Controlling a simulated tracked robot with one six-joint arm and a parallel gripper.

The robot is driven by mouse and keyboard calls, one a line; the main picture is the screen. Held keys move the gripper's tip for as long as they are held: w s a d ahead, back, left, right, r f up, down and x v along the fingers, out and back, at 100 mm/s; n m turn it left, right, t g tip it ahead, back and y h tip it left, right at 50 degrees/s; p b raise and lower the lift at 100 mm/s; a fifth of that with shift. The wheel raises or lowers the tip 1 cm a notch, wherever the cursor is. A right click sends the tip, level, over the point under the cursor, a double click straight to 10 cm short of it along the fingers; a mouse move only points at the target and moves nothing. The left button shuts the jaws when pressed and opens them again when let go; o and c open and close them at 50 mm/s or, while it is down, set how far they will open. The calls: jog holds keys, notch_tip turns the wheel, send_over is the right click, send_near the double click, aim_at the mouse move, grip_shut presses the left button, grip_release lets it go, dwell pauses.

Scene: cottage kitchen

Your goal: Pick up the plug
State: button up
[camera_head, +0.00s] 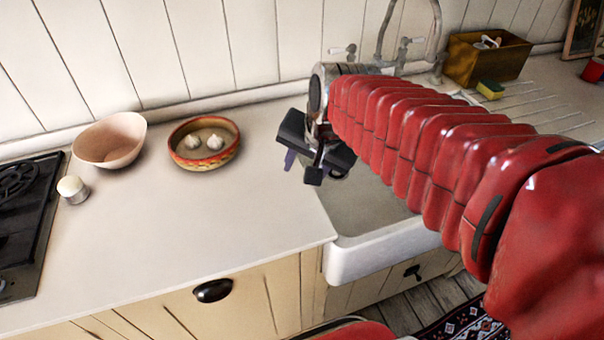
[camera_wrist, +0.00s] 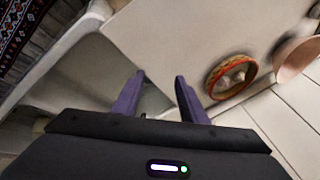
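I cannot make out the plug for certain in either view. My gripper (camera_head: 312,166) hangs over the left edge of the white sink (camera_head: 375,238), beside the worktop (camera_head: 255,215). In the wrist view, the two purple fingers of my gripper (camera_wrist: 161,78) stand apart, with no object visible between their tips. The sink basin (camera_wrist: 95,78) shows left of the fingers there, and the pale worktop (camera_wrist: 165,40) lies beyond them. My arm and gripper hide much of the basin in the head view.
A bowl with garlic (camera_head: 180,160), a pink bowl (camera_head: 112,140), a small white-topped pot (camera_head: 72,188) and a black hob (camera_head: 22,205) are on the left. A tap (camera_head: 436,30), wooden box (camera_head: 470,62) and sponge (camera_head: 490,90) are behind the sink. The front worktop is clear.

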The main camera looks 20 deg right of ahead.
jog(key=w+d+f+m, duration=0.7)
jog(key=w+f+m, duration=0.3)
jog(key=w+m, duration=0.2)
jog(key=w+d+f+m, duration=0.7)
jog(key=w+f+m, duration=0.4)
jog(key=w, duration=0.3)
jog(key=shift+d+m+g+y, duration=0.3)
jog(key=shift+d+m+y, duration=0.1)
jog(key=shift+m, duration=0.1)
jog(key=shift+w+f, duration=0.1)
jog(key=shift+f, duration=0.1)
jog(key=shift+x, duration=4.25)
jog(key=shift+x, duration=2.55)
jog(key=shift+a, duration=0.15)
jog(key=shift+c, duration=0.3)
